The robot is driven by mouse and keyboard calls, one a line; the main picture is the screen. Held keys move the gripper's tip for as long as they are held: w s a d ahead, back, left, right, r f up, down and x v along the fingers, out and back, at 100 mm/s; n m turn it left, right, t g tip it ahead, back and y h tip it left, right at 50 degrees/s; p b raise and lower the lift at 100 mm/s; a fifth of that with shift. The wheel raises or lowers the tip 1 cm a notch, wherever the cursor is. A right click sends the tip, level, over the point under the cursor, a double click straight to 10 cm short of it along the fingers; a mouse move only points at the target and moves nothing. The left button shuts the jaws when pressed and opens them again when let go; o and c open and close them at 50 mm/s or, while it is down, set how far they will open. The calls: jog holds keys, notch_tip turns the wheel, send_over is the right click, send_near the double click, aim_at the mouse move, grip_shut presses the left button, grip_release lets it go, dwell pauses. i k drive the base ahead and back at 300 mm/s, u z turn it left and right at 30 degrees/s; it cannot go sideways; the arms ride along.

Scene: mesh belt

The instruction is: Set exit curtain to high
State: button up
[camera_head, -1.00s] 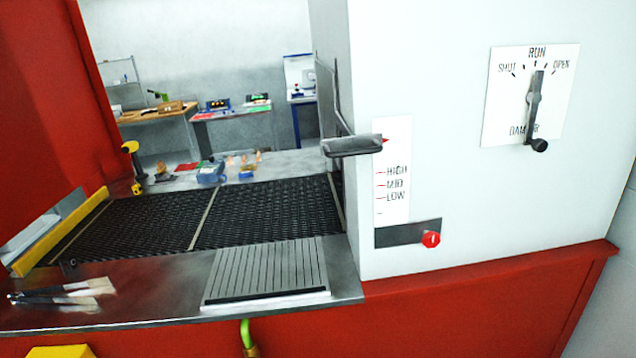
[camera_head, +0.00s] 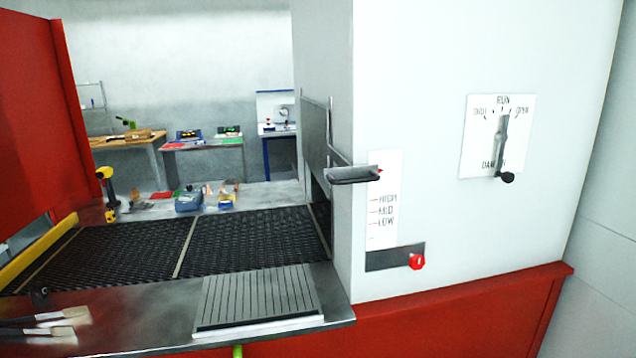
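The exit curtain (camera_head: 314,140) is a grey metal plate at the opening of the white housing, seen nearly edge-on. A bent rod joins it to a grey handle (camera_head: 352,175) that sticks out at the housing's corner. A red pointer at the handle's right end lies on the white scale (camera_head: 384,235), above the HIGH, MID and LOW marks. A red knob (camera_head: 417,262) sits at the right end of a dark plate below the scale. My gripper does not show in this view.
A damper dial (camera_head: 497,137) with a black-knobbed lever is on the housing at right. The black mesh belt (camera_head: 250,240) runs to the opening. A ribbed grey plate (camera_head: 258,297) and brushes (camera_head: 45,322) lie on the front ledge. Benches stand behind.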

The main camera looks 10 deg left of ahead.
aim_at(317, 150)
jog(key=u, duration=0.1)
jog(key=i, duration=1)
jog(key=z, duration=0.1)
